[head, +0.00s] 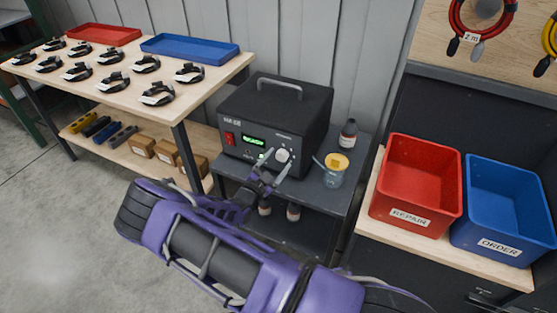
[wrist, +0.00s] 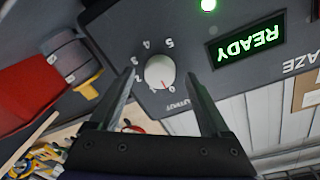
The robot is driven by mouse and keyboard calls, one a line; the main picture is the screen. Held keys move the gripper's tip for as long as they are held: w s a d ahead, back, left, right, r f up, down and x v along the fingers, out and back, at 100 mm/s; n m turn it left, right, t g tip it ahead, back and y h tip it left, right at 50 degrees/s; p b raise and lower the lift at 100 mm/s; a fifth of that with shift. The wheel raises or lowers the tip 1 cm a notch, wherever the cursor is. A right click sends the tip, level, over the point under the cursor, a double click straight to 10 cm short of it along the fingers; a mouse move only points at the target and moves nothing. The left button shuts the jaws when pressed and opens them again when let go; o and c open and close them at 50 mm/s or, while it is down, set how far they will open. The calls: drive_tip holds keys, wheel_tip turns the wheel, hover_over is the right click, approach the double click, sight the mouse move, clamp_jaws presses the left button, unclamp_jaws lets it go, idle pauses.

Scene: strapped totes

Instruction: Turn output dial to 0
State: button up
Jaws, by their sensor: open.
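The output dial (head: 282,155) is a pale round knob on the front of a black unit (head: 274,118). In the wrist view, which shows the panel upside down, the dial (wrist: 160,72) sits between my two fingers, with printed numbers around it. A small red mark shows on its lower edge, but I cannot tell exactly which number it points to. My gripper (head: 280,166) is open in front of the panel; in the wrist view its fingertips (wrist: 163,73) lie either side of the dial, with gaps showing.
A green READY display (wrist: 248,42) is lit beside the dial. A red switch (head: 229,138) is on the unit's left. A glass jar with a yellow item (head: 335,168) and a dark bottle (head: 348,135) stand to the right. Red (head: 402,212) and blue (head: 500,238) totes are further right.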

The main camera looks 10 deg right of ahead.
drive_tip(key=v, duration=1.6)
drive_tip(key=shift+a+p, duration=0.15)
drive_tip(key=shift+p, duration=0.15)
drive_tip(key=shift+s, duration=0.1)
